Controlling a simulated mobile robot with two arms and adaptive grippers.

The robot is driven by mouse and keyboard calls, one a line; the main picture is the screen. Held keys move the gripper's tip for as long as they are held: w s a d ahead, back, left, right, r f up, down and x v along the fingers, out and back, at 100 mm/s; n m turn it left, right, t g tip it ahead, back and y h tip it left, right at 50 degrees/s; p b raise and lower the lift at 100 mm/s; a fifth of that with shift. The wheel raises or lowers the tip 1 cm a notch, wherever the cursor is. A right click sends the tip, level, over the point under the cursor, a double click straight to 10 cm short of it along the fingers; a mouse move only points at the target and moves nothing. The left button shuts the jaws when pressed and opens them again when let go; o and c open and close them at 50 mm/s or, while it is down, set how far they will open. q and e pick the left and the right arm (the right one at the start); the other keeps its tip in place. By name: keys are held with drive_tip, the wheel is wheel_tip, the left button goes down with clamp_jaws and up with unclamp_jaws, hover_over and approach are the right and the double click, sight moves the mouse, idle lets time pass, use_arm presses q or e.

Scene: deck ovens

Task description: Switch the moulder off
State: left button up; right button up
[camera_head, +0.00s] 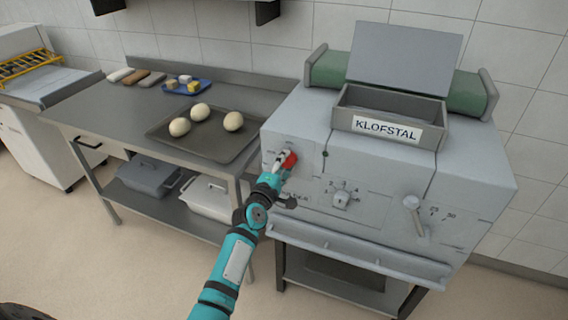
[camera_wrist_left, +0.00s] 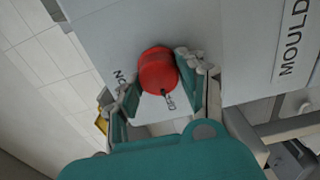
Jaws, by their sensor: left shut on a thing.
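The moulder (camera_head: 300,125) is a light grey machine labelled KLOFSTAL, with a hopper on top. Its red knob (camera_head: 291,159) is on the left of the front panel. My left gripper (camera_head: 283,161) is at this knob. In the left wrist view the round red knob (camera_wrist_left: 158,70) sits between the fingers of my left gripper (camera_wrist_left: 160,88), which is shut on it. A dark pointer mark on the knob faces the OFF lettering (camera_wrist_left: 170,102); ON lettering (camera_wrist_left: 119,77) is to the left. My right gripper is not in view.
A numbered dial (camera_head: 341,199) and a lever (camera_head: 412,205) are on the same panel, right of my arm. A steel table (camera_head: 110,110) on the left holds a dark tray (camera_head: 225,152) with dough balls. A rail (camera_head: 350,252) runs along the moulder's lower front.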

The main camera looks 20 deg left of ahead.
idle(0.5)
use_arm(q)
drive_tip(key=o, duration=1.1)
drive_tip(key=s, duration=1.2)
